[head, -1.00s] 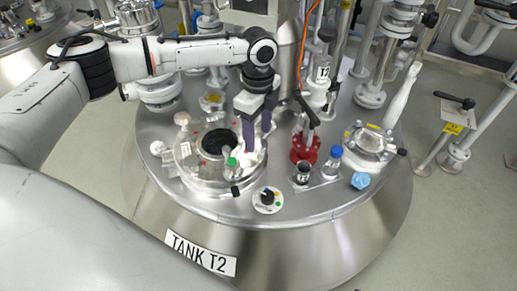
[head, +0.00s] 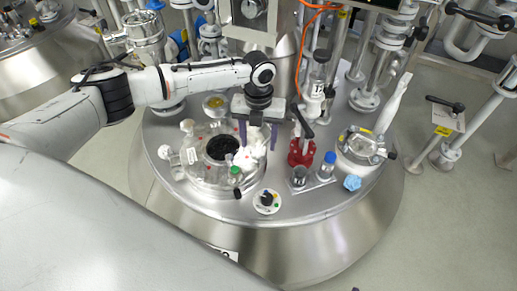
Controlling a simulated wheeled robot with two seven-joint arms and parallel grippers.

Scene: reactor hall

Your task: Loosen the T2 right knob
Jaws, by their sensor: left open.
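The T2 tank has a round glass cover (head: 208,178) with a dark round opening, and white knobs around its rim. The white right knob (head: 246,159) is at the cover's right side, partly hidden by clear and white parts near it. Another white knob (head: 187,126) is at the back left, and one (head: 165,152) is at the left. My left gripper (head: 258,138) points down over the right side of the cover, just behind and above the right knob. Its dark fingers are apart with no object clearly held between them. My right gripper is not in view.
A red valve (head: 301,153) with a black handle stands close to the right of my left gripper. A black-lidded jar (head: 299,177), a blue-capped bottle (head: 328,165) and a dial (head: 267,201) sit near the front. Pipes crowd the back.

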